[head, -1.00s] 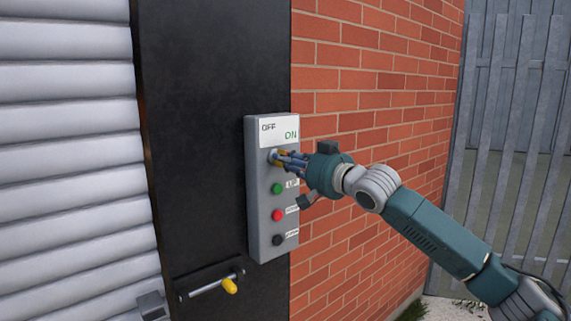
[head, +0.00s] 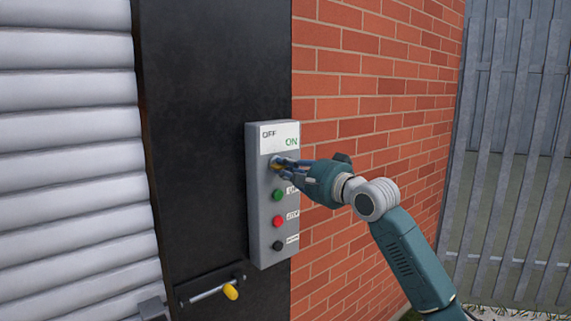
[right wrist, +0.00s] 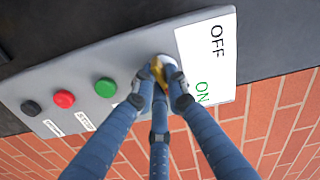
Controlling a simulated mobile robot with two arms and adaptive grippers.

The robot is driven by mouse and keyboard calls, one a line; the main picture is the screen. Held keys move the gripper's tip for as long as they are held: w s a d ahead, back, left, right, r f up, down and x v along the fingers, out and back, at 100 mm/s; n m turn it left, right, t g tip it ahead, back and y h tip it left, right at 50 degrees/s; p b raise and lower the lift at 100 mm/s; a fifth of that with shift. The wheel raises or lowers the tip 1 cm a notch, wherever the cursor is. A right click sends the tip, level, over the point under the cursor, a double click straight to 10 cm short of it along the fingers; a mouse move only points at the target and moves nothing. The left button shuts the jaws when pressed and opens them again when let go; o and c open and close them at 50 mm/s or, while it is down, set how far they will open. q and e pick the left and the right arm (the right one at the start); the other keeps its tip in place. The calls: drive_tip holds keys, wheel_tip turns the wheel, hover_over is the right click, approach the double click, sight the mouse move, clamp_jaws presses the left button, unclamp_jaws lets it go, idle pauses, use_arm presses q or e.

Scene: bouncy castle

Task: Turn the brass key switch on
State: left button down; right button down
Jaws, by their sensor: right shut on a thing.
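The brass key switch (right wrist: 159,70) sits on the grey control box (head: 262,215), just under the white OFF/ON label (head: 278,137). In the head view the key (head: 276,165) is mostly covered by my fingers. My right gripper (head: 284,166) is shut on the key, coming in from the right. In the right wrist view the blue fingers (right wrist: 160,88) close around the key's yellow part, with a pale round collar behind it. How far the key is turned is hard to tell behind the fingers. My left gripper is not in view.
Below the key are a green button (head: 278,195), a red button (head: 278,221) and a black button (head: 278,245). A bolt with a yellow knob (head: 231,292) is lower left. A grey roller shutter (head: 70,150) stands left, a brick wall (head: 380,90) right.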

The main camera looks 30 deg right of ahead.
drive_tip(key=shift+m+p, duration=0.75)
drive_tip(key=shift+m, duration=0.45)
drive_tip(key=c, duration=1.7)
unclamp_jaws()
drive_tip(key=shift+c, duration=0.2)
drive_tip(key=shift+s, duration=0.1)
drive_tip(key=s+d, duration=0.1)
drive_tip(key=s, duration=1.1)
drive_tip(key=shift+d, duration=0.15)
drive_tip(key=shift+w, duration=0.1)
